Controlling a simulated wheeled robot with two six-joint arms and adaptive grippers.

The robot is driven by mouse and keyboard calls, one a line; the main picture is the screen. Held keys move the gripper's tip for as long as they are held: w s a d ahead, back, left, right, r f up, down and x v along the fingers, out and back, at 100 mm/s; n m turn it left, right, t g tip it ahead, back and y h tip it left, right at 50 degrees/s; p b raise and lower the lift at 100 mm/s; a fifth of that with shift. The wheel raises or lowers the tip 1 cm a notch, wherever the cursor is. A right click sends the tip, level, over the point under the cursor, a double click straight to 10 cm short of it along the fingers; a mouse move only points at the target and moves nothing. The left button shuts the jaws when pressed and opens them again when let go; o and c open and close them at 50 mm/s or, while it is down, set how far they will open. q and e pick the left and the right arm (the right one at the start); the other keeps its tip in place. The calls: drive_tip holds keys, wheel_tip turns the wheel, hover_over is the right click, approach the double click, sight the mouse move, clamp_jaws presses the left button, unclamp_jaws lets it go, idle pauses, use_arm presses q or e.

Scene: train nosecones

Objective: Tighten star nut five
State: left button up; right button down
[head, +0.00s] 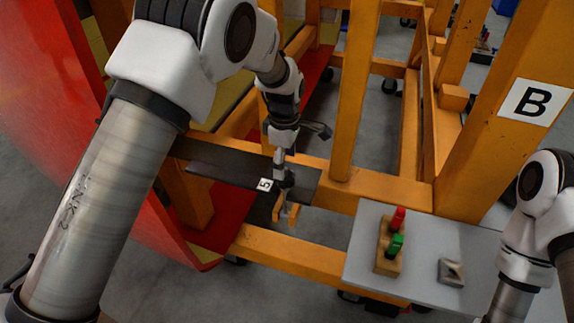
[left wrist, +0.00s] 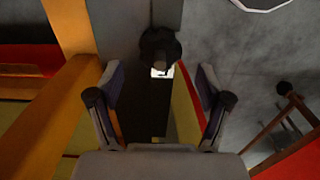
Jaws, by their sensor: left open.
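Star nut five is a black knob (head: 286,179) beside a white label marked 5 (head: 264,184), on a dark plate (head: 215,178) across the orange frame. In the left wrist view the black knob (left wrist: 159,47) shows beyond the fingertips, roughly centred between them, with the white label partly hidden below it. My left gripper (head: 280,160) hangs over the knob, pointing down, and its fingers partly cover it in the head view. In the left wrist view the fingers (left wrist: 158,85) are spread, with nothing gripped between them. I cannot tell the exact gap to the knob.
Orange frame beams (head: 350,95) stand close around the left arm, one post (head: 510,110) bearing a B sign. A red nosecone panel (head: 45,80) curves at the left. A grey table (head: 430,240) at lower right holds a block with red and green pieces (head: 390,245) and a small metal piece (head: 451,272).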

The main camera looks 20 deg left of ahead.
sight(286, 174)
use_arm(q)
drive_tip(key=f, duration=0.1)
drive_tip(key=s+f+p, duration=0.1)
drive_tip(key=shift+s+f, duration=0.15)
drive_tip(key=shift+f, duration=0.15)
drive_tip(key=f, duration=0.1)
drive_tip(key=w+f, duration=0.1)
drive_tip(key=shift+w+f, duration=0.25)
drive_tip(key=shift+f, duration=0.05)
drive_tip(key=shift+w+f, duration=0.15)
drive_tip(key=shift+w, duration=0.1)
drive_tip(key=shift+s, duration=0.1)
drive_tip(key=shift+s+r, duration=0.25)
drive_tip(key=c, duration=0.3)
drive_tip(key=shift+s+r, duration=0.1)
drive_tip(key=shift+s, duration=0.1)
drive_tip(key=c, duration=0.6)
drive_tip(key=shift+c, duration=1.4)
drive_tip(key=shift+w, duration=0.15)
use_arm(e)
drive_tip(key=shift+r, duration=0.85)
